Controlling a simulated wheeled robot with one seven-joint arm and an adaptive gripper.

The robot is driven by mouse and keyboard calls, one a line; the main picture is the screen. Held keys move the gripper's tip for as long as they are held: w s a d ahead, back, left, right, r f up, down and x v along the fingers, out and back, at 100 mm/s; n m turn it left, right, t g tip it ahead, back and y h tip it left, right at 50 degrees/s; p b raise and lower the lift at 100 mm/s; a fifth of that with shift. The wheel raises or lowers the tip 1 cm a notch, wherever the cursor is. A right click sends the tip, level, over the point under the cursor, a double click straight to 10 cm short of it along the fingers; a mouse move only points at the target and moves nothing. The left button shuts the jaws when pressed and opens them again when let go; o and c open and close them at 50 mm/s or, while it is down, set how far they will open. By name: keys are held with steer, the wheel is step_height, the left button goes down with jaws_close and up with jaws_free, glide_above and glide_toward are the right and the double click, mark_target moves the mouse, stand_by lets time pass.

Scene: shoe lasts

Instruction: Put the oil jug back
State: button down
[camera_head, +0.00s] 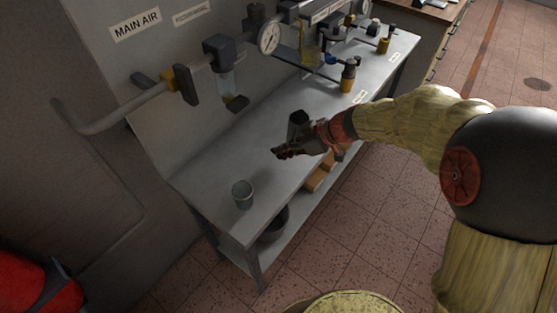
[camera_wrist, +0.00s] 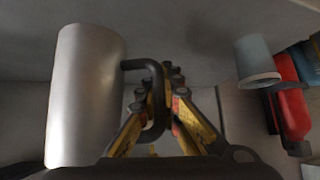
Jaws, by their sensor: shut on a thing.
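The oil jug (camera_wrist: 86,95) is a plain metal cylinder with a black loop handle (camera_wrist: 145,63), at the left of the wrist view. My gripper (camera_wrist: 166,80) is shut on that handle, its yellow fingers on either side of it. In the head view the jug (camera_head: 298,122) is a dark upright cylinder beside my gripper (camera_head: 279,153), over the middle of the metal bench (camera_head: 215,165). I cannot tell whether its base touches the bench top. My fingers and wrist hide part of it.
A grey-green cup (camera_head: 242,193) stands near the bench's near end. Pipes, a gauge (camera_head: 269,38) and filter units line the panel behind. A dark pot (camera_head: 273,222) and brown blocks (camera_head: 320,176) sit on the lower shelf. The bench top between cup and gripper is clear.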

steer(key=shift+w+a+f, duration=0.1)
steer(key=shift+a+f, duration=0.2)
steer(key=shift+f, duration=0.05)
steer(key=shift+a+f+b, duration=0.15)
steer(key=shift+f+b, duration=0.25)
steer(key=shift+f, duration=0.5)
steer(key=shift+a+f+b, duration=0.15)
steer(key=shift+f+b, duration=0.2)
steer(key=shift+f, duration=0.55)
steer(key=shift+f, duration=0.15)
steer(key=c, duration=2)
jaws_free()
